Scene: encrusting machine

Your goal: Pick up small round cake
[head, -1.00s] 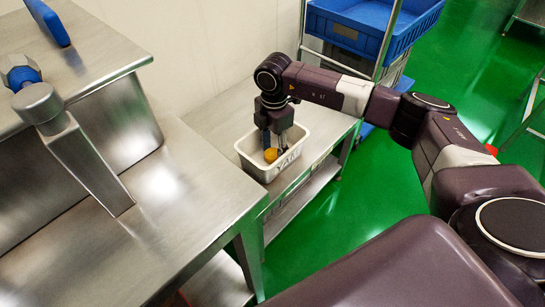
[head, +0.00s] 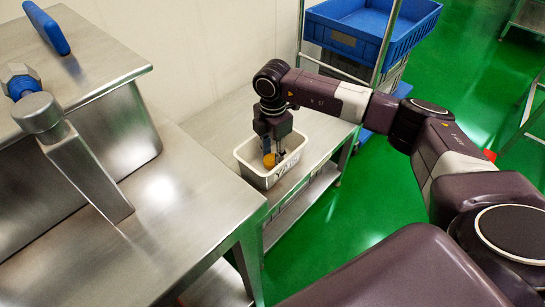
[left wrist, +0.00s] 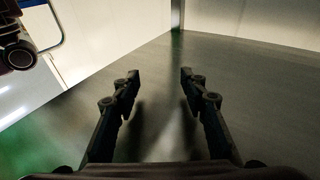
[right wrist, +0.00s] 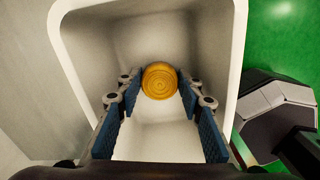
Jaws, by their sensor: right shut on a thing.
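A small round orange-brown cake (head: 269,160) is in the white bin (head: 250,174), held between my right gripper's fingertips. In the right wrist view the cake (right wrist: 160,80) shows round and ridged, with a blue-padded finger on each side touching it. My right gripper (head: 272,155) points down into the bin and is shut on the cake. I cannot tell whether the cake touches the bin floor. In the left wrist view my left gripper (left wrist: 160,78) is open and empty above a grey metal surface. It is not in the head view.
The bin stands on a low metal bench (head: 218,122) against the wall. A higher steel table (head: 185,240) with a metal machine arm (head: 85,165) is at the left. A blue crate (head: 370,30) sits on a rack behind.

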